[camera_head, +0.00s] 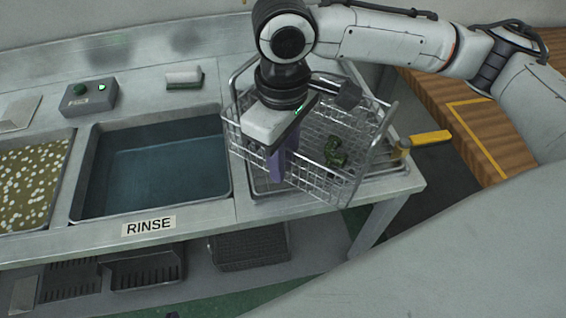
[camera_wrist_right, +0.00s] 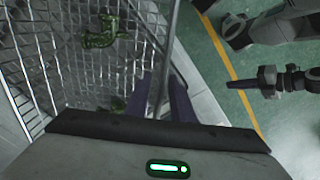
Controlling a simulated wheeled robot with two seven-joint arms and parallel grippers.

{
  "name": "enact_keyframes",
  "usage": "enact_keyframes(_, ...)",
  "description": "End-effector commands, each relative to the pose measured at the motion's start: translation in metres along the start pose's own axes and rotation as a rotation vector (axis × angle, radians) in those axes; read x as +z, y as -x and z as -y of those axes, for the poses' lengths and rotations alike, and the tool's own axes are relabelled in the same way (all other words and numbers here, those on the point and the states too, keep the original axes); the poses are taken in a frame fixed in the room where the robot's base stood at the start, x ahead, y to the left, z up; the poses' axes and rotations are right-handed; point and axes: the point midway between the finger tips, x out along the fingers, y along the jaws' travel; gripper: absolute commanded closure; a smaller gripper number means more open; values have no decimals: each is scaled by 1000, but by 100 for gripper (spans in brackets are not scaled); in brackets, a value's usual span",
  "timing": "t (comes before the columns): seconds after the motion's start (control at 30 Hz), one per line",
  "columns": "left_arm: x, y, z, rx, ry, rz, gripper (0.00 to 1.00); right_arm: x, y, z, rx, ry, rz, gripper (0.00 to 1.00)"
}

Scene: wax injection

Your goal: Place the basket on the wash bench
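The wire basket (camera_head: 228,133) sits at the right end of the wash bench (camera_head: 262,213), over a shallow tray, turned at an angle to it. It has tall bar handles on two sides and holds dark green pieces (camera_head: 335,153), also seen in the right wrist view (camera_wrist_right: 103,28). My right gripper (camera_head: 278,168) points down at the basket's near-left side. In the right wrist view its purple fingers (camera_wrist_right: 163,100) lie on both sides of a metal bar of the basket and look closed on it. Whether the basket touches the tray is unclear.
The RINSE basin (camera_head: 150,170) with dark water is left of the basket, and a basin with white bits (camera_head: 30,180) lies further left. A yellow handle (camera_head: 430,138) sticks out at the bench's right end. Dark baskets (camera_head: 250,248) stand on the lower shelf.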

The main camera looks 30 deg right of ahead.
Motion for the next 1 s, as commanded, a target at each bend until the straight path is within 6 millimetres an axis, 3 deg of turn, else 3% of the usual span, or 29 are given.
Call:
enact_keyframes(0.3, -7, 6, -1, 0, 0, -1, 100, -1, 71, 0, 0, 2, -4, 78)
enact_keyframes(0.5, -9, 8, -1, 0, 0, -2, 100, -1, 98, 0, 1, 1, -3, 78)
enact_keyframes(1.0, -10, 8, 0, 0, -1, -4, 100, 0, 105, 0, 0, 1, 0, 78)
